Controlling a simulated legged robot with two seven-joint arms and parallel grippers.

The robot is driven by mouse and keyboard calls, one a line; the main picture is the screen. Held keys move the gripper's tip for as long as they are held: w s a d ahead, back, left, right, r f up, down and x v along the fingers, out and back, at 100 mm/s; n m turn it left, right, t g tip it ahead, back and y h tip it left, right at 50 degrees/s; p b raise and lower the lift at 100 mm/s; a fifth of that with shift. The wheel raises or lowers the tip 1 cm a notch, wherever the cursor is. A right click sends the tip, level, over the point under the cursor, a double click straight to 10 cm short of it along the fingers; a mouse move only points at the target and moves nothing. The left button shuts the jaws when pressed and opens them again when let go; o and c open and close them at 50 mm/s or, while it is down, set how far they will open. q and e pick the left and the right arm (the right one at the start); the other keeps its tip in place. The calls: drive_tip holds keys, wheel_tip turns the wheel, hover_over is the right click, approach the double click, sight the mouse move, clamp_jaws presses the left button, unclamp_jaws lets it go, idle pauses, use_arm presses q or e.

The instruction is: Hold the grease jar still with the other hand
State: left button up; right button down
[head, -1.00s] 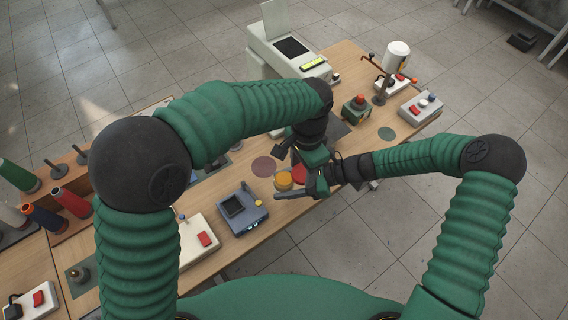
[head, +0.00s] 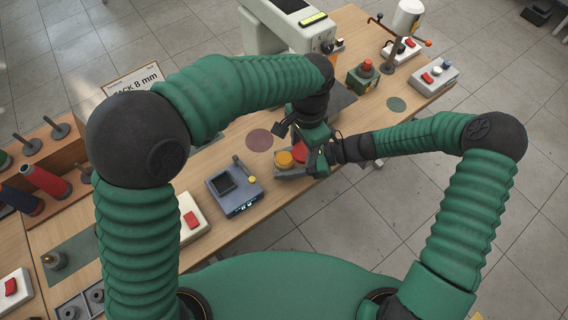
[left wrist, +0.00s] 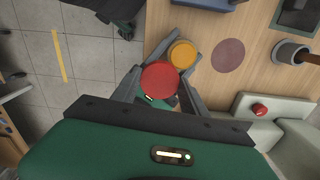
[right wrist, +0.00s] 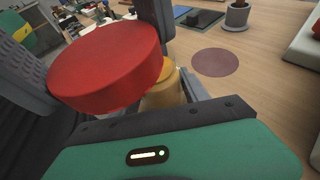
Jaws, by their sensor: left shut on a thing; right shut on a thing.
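A round red lid-like disc (head: 300,152) and an amber jar (head: 284,159) are close together near the front edge of the table. In the right wrist view the red disc (right wrist: 108,68) is nearest and partly covers the amber jar (right wrist: 163,92).
A grey-blue device with a screen (head: 234,190) stands left of the jar. A dark pink round mat (head: 260,140) lies behind it. A pale machine (head: 285,28) stands farther back. Switch boxes (head: 434,76) and a red-button box (head: 364,76) are at the far right.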

drive_tip(key=shift+d+f, duration=0.1)
drive_tip(key=c, duration=0.6)
unclamp_jaws()
drive_tip(key=shift+w+f, duration=0.15)
drive_tip(key=shift+w, duration=0.05)
drive_tip(key=shift+c, duration=0.2)
drive_tip(key=shift+o, duration=0.4)
drive_tip(key=shift+a, duration=0.2)
drive_tip(key=shift+s+r, duration=0.1)
drive_tip(key=shift+r, duration=0.1)
